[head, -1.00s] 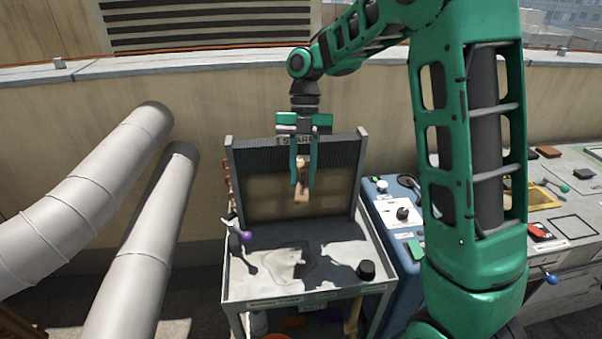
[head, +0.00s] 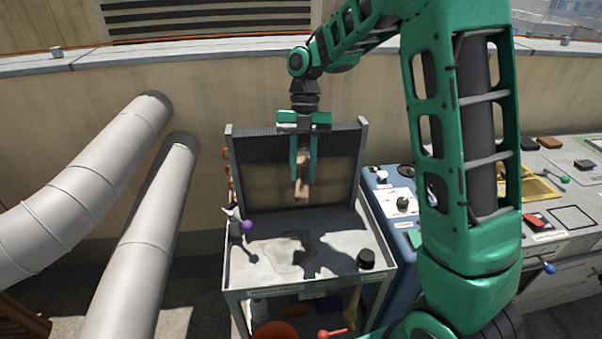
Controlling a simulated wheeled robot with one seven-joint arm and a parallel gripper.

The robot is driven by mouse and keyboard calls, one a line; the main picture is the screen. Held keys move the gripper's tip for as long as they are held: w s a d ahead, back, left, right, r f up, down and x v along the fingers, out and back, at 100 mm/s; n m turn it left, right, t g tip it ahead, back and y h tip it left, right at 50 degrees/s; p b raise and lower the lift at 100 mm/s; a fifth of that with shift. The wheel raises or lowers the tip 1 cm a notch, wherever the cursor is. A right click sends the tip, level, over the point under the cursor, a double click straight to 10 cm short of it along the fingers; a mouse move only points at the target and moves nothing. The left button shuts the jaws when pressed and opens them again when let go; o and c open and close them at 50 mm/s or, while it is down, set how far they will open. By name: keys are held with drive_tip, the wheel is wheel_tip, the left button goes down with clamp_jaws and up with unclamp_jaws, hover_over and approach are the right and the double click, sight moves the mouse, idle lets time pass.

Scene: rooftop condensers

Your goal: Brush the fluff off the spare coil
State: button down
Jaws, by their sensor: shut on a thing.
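The spare coil (head: 335,145) is a dark finned panel in a grey frame, upright at the back of a metal cart. A wide tan patch, seemingly fluff (head: 262,187), covers its lower face; dark fins show above. My gripper (head: 303,174) points down in front of the coil. Its green fingers are shut on a brown wooden brush (head: 302,187), which hangs down in front of the tan patch. I cannot tell whether the bristles touch the coil. The gripper and brush hide the middle of the coil.
The cart top (head: 325,225) bears a black knob-like piece (head: 366,259) and a purple-balled lever (head: 246,225). A blue machine (head: 402,203) and a grey bench (head: 575,235) stand right. Large pale pipes (head: 150,235) fill the left. An orange-red bucket (head: 275,331) sits below.

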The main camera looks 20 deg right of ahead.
drive_tip(key=shift+w+r, duration=0.1)
drive_tip(key=shift+r, duration=1.45)
drive_tip(key=shift+f, duration=2.15)
drive_tip(key=shift+r, duration=0.1)
drive_tip(key=shift+r, duration=2.05)
drive_tip(key=shift+s+a, duration=0.2)
drive_tip(key=shift+s, duration=0.95)
drive_tip(key=shift+s+a, duration=0.2)
drive_tip(key=shift+s, duration=0.95)
drive_tip(key=shift+s+a, duration=0.25)
drive_tip(key=shift+s, duration=1)
drive_tip(key=shift+s+a, duration=0.25)
drive_tip(key=shift+s, duration=0.95)
